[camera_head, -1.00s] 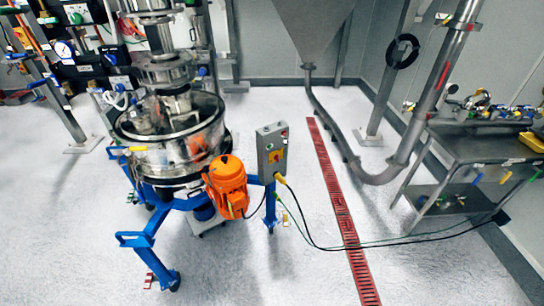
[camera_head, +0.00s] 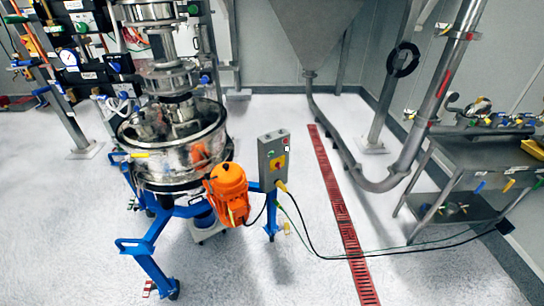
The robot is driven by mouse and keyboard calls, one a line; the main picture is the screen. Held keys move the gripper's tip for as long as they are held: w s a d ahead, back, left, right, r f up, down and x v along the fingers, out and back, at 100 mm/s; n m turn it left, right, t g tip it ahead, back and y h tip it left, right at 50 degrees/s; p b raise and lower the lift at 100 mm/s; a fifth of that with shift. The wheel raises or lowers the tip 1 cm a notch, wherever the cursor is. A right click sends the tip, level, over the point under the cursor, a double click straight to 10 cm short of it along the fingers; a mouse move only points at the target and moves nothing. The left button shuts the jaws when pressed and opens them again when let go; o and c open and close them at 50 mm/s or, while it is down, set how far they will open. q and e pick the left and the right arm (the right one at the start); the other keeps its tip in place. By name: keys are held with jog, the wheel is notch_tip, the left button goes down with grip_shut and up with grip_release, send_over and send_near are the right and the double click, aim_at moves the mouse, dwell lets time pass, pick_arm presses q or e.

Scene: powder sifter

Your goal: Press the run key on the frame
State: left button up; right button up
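The frame is a blue tubular stand (camera_head: 150,250) that carries the round steel sifter (camera_head: 175,145). A grey control box (camera_head: 265,155) is mounted upright at the frame's right side. Its front has a yellow switch plate with a red centre (camera_head: 277,164) and a small red spot above it. Small keys sit near the box's top, but they are too small to tell which is the run key. An orange motor (camera_head: 228,193) sits just left of the box. Neither of my grippers is in view.
Cables (camera_head: 310,235) run from the box across the floor to the right. A red floor drain (camera_head: 340,210) lies right of the box. A steel cart (camera_head: 480,150) stands at the right, and a hopper (camera_head: 312,35) with a pipe behind. Floor in front of the box is mostly clear.

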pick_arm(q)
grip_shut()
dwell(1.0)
